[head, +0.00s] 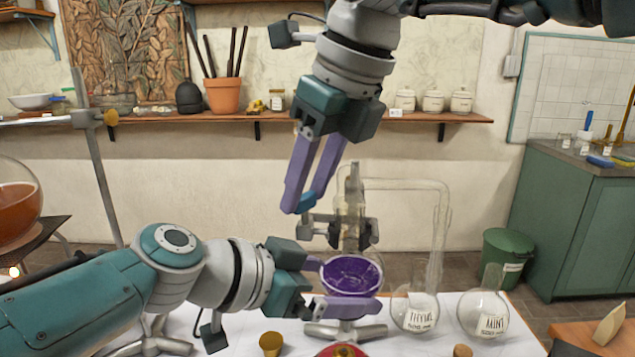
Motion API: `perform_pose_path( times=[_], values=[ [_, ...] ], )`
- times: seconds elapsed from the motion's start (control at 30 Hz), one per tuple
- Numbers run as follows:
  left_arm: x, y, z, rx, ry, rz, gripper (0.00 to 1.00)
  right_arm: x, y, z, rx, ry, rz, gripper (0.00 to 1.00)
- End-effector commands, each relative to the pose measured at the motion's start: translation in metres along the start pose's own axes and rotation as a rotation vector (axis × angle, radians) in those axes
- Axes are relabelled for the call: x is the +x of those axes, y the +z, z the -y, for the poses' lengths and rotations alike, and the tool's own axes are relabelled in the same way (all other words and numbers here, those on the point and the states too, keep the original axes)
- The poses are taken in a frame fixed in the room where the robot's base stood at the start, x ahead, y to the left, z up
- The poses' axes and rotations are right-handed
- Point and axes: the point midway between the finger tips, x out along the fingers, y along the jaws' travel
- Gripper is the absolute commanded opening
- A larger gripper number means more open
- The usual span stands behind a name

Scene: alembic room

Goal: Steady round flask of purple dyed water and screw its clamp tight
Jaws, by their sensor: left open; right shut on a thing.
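The round flask of purple dyed water (352,272) is at the centre, its clear neck rising upright behind the clamp. The dark grey clamp (340,231) sits at the neck above the purple bulb. My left gripper (345,287) comes in low from the left, open, with one finger at the bulb's far left and the other across its near lower side. Whether the fingers touch the glass is unclear.
Clear flasks labelled thyme (415,313) and mint (484,315) stand to the right on the white tabletop. A bent glass tube (443,215) rises behind. A cork cup (271,344) and red-topped item (342,351) lie in front. An orange flask (14,195) and metal stand (95,165) are left.

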Motion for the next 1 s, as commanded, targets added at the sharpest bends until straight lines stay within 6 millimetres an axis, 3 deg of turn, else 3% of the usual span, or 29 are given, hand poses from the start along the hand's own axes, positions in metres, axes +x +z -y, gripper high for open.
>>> perform_pose_path(
  times=[0.03,0.2,0.57,1.0],
  values=[
    [0.0003,-0.0035,-0.0002,0.001,0.000,-0.006,1.00,-0.0001,0.0004,-0.0014,-0.001,0.004,0.000,0.19],
    [0.0003,-0.0035,-0.0001,0.001,0.000,-0.006,1.00,-0.0001,0.0005,-0.0018,-0.001,0.005,-0.001,0.00],
    [0.0003,-0.0035,0.0000,0.001,-0.001,-0.006,1.00,-0.0005,0.0007,-0.0017,0.026,-0.008,-0.001,0.00],
    [0.0002,-0.0035,0.0000,0.001,0.000,-0.006,1.00,-0.0009,0.0016,-0.0041,0.284,-0.117,-0.001,0.00]
  ],
)
